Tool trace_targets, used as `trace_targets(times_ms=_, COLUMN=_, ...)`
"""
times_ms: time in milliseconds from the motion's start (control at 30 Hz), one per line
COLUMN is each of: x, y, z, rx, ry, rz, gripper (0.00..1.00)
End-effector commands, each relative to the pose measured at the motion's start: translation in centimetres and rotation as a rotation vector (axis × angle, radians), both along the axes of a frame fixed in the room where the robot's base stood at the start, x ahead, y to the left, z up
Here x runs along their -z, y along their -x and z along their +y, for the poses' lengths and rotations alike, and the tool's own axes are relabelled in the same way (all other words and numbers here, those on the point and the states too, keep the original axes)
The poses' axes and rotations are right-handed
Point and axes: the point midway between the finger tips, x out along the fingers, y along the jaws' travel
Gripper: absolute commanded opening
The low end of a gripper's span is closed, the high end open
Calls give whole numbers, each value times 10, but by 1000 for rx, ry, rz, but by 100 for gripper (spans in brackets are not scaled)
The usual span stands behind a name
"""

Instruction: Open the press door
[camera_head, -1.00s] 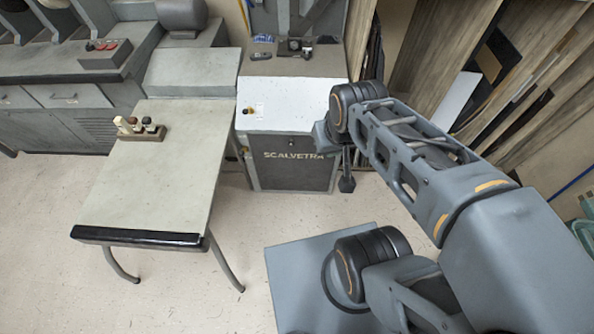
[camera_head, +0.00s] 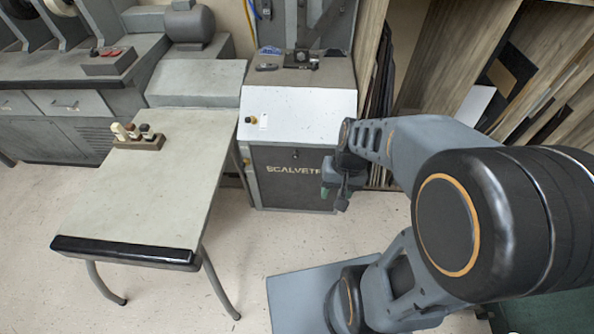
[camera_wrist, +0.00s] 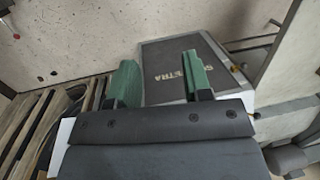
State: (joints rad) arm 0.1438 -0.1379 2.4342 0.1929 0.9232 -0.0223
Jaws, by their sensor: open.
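The press door is the dark panel (camera_head: 288,183) lettered SCALVETRA on the lower front of the grey press. It looks shut, with a small round fitting (camera_head: 295,154) near its top edge. In the wrist view the dark panel (camera_wrist: 182,63) lies beyond my fingers, turned at an angle. My gripper (camera_head: 328,186) is in front of the panel's right part in the head view and hides the end of the lettering. In the wrist view my gripper (camera_wrist: 160,78) has its two green fingers wide apart with nothing between them. I cannot tell how far the fingertips are from the panel.
A grey-topped table (camera_head: 150,200) with a small block of knobs (camera_head: 138,137) stands left of the press. Boards (camera_head: 440,65) lean on the right. The press top carries a small black device (camera_head: 300,58). Pale floor (camera_head: 235,245) is clear between table and press.

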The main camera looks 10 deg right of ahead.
Motion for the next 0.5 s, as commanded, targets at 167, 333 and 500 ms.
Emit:
trace_targets(times_ms=167, x=125, y=-20, z=23, rx=205, ry=-325, rz=211, gripper=45)
trace_targets(times_ms=333, x=211, y=-63, z=44, rx=415, ry=-703, rz=252, gripper=45)
trace_targets(times_ms=500, x=281, y=-127, z=38, rx=645, ry=-1043, rz=63, gripper=45)
